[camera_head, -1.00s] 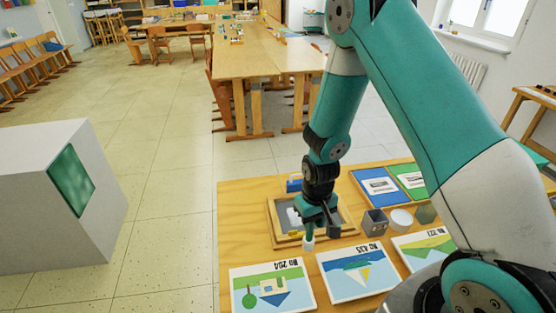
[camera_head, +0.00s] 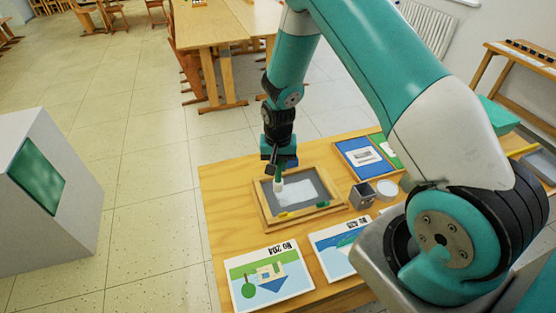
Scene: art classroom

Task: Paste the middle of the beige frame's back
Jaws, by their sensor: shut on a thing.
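The beige frame (camera_head: 262,207) lies flat on the wooden table, its grey back facing up. A pale whitish patch (camera_head: 299,191) covers the middle of the grey back; I cannot tell if it is paste or paper. My gripper (camera_head: 279,171) points down over the frame's far left part, shut on a small white glue stick (camera_head: 279,184). The glue stick's lower end is near the back's surface; whether it touches is unclear. A small green piece (camera_head: 322,204) and a yellow piece (camera_head: 284,214) lie at the frame's near side.
Picture cards marked No 204 (camera_head: 270,279) and No 435 (camera_head: 335,247) lie in front on the wooden table (camera_head: 225,205).

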